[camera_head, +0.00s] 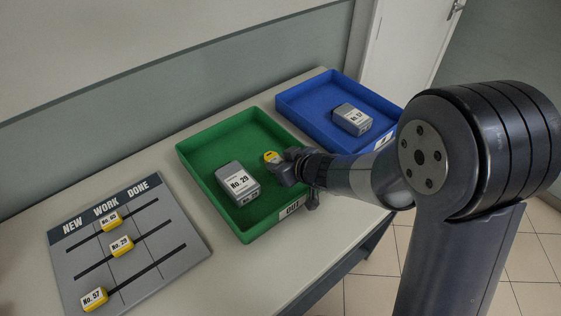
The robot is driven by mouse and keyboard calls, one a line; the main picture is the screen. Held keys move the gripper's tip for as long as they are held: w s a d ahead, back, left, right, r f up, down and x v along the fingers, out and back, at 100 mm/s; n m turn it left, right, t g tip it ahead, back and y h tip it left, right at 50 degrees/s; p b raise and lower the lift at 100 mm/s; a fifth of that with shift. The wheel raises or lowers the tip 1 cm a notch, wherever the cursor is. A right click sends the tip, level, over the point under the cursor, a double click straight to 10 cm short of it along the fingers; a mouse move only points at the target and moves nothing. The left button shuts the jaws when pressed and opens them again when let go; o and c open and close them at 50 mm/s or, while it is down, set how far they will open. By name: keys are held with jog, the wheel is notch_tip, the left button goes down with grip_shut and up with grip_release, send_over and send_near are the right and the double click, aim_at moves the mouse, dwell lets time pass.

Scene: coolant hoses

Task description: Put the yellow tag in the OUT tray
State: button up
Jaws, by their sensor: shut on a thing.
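The yellow tag (271,157) is at the tip of my gripper (279,164), which is shut on it. My gripper reaches in from the right and holds the tag over the inside of the green tray (204,147), whose front label looks like OUT. How high the tag is above the tray floor is hard to tell. Part of the tag is hidden by the gripper.
A grey box No. 29 (238,184) sits in the green tray, left of my gripper. A blue tray (296,98) behind holds a grey box (352,119). A grey NEW/WORK/DONE board (150,250) with yellow number blocks (121,246) lies at left.

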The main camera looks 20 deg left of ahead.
jog(key=o, duration=1)
jog(key=shift+o, duration=0.2)
jog(key=shift+r, duration=0.25)
jog(key=p+v, duration=0.3)
jog(key=v, duration=0.9)
jog(key=shift+s+p, duration=0.1)
jog(key=shift+p, duration=0.2)
